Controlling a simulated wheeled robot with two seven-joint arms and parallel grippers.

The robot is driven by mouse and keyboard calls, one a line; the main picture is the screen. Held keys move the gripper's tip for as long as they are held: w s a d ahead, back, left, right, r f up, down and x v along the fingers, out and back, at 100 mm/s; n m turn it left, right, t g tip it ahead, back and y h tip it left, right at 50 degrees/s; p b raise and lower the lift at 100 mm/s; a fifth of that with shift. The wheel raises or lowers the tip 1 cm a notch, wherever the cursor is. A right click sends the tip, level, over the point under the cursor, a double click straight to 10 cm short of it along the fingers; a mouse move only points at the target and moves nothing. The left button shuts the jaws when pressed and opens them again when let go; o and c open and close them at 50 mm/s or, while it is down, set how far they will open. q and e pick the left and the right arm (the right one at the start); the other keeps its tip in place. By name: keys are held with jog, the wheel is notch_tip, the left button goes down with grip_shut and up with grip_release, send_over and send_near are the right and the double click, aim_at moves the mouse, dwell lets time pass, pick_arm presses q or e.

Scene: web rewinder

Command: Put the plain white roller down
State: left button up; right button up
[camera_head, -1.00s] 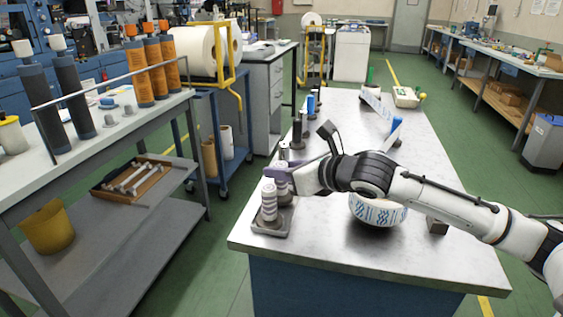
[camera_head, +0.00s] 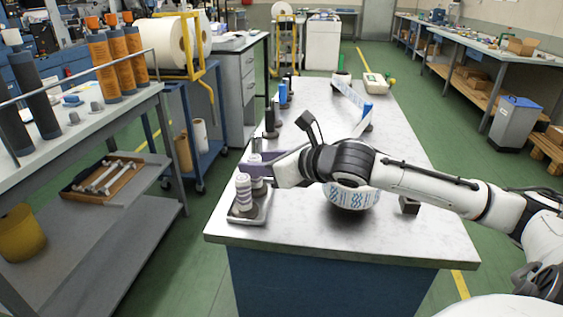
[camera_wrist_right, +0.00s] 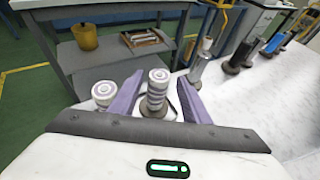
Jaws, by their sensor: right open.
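Two upright white rollers with grey-purple bands stand in a small grey tray (camera_head: 236,219) at the table's near left corner. The front roller (camera_head: 243,198) is clear of my gripper; it also shows in the right wrist view (camera_wrist_right: 104,92), outside the left finger. The rear roller (camera_wrist_right: 157,88) stands upright between the two purple fingers of my open right gripper (camera_wrist_right: 158,97), with gaps visible beside it. In the head view, a finger of the right gripper (camera_head: 257,168) partly hides this rear roller. No all-plain roller can be made out. My left gripper is not in view.
Several upright spindles, including a blue one (camera_head: 283,93), line the table's left edge behind the tray. A patterned roll (camera_head: 350,197) lies under my right forearm, with a dark block (camera_head: 409,205) beside it. The table's front (camera_head: 330,235) is bare.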

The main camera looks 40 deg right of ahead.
jog(key=shift+s+a+r, duration=0.1)
jog(key=shift+s+r, duration=0.1)
jog(key=shift+s, duration=0.5)
jog(key=shift+s+d+r, duration=0.25)
jog(key=shift+s+d, duration=0.15)
jog(key=shift+s, duration=0.3)
jog(key=p+v, duration=0.5)
jog(key=v, duration=0.2)
jog(key=shift+a+r, duration=0.2)
jog(key=shift+a, duration=0.05)
jog(key=shift+s, duration=0.1)
jog(key=shift+r+p, duration=0.1)
jog(key=shift+p, duration=0.2)
